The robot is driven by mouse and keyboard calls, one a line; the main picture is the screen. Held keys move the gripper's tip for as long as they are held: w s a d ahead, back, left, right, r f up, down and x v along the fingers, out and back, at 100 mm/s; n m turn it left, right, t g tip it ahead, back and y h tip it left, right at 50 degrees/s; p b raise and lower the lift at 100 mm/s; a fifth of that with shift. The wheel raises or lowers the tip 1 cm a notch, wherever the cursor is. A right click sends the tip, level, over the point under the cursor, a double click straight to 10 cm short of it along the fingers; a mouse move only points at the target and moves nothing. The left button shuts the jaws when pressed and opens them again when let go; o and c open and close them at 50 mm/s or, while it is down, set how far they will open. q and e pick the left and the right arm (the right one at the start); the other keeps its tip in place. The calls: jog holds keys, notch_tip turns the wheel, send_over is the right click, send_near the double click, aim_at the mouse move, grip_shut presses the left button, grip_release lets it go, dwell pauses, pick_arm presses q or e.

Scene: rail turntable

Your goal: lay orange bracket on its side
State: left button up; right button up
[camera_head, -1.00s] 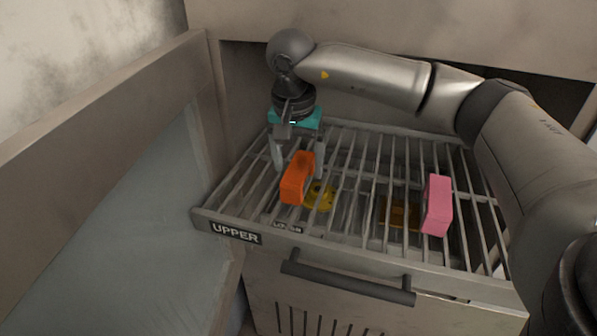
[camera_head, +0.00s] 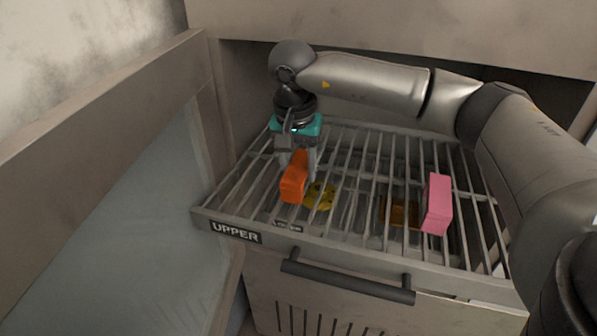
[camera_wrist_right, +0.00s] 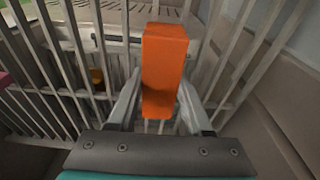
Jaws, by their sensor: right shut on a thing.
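The orange bracket (camera_head: 294,178) is on the slatted upper rack (camera_head: 345,170), left of its middle. My right gripper (camera_head: 299,163) comes down from behind it and is shut on it. In the right wrist view the bracket (camera_wrist_right: 164,70) stands between the two fingers of the right gripper (camera_wrist_right: 160,105), with its long side running away from the palm. I cannot tell whether its underside touches the bars. My left gripper is not in view.
A pink block (camera_head: 437,204) stands on the rack at the right. Yellow pieces (camera_head: 319,196) and (camera_head: 404,212) show beneath the bars. An open door (camera_head: 110,190) is at the left. A dark handle (camera_head: 347,283) is on the drawer front below.

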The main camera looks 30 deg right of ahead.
grip_shut()
